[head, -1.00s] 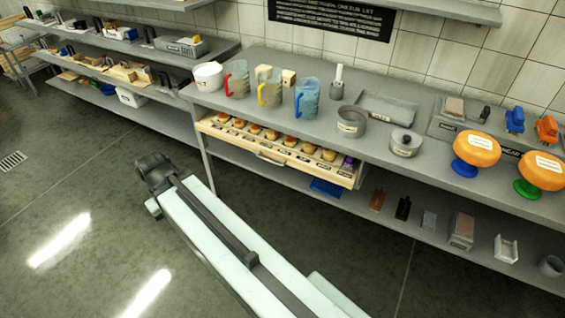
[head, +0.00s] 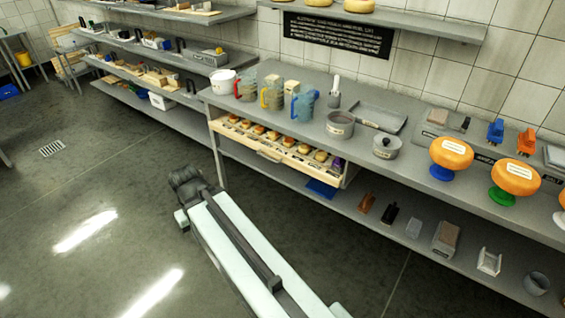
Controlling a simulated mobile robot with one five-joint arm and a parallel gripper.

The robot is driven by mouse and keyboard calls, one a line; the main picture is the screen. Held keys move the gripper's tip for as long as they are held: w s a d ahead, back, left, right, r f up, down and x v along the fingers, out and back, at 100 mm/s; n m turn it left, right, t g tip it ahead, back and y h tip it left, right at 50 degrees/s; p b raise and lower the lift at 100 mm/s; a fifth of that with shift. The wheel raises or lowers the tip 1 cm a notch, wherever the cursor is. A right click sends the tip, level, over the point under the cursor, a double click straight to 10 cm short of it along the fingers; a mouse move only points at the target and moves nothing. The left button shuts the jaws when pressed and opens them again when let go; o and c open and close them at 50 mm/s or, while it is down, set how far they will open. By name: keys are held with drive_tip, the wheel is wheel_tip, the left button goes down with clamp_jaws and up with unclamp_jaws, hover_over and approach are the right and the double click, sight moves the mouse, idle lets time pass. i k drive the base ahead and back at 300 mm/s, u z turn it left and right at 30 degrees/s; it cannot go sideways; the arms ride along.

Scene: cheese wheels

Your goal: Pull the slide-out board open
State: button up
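The slide-out board (head: 300,169) is a pale wooden tray under the grey counter top. It sticks out a little past the counter's front edge and carries several small round cheeses in rows. A handle (head: 268,156) sits on its front face. My arm reaches across the floor in front of the counter, and its dark end with my gripper (head: 183,178) is to the left of the board, apart from it. The fingers are too small and dark to tell whether they are open or shut.
The counter (head: 408,161) holds a white bucket (head: 222,81), jugs, pots and orange cheese wheels (head: 451,152) on stands. A lower shelf (head: 372,222) below the board holds small tools and blocks. The floor (head: 90,190) to the left is clear.

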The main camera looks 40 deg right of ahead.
sight(308, 164)
drive_tip(key=u, duration=0.15)
drive_tip(key=i, duration=0.9)
drive_tip(key=z, duration=0.05)
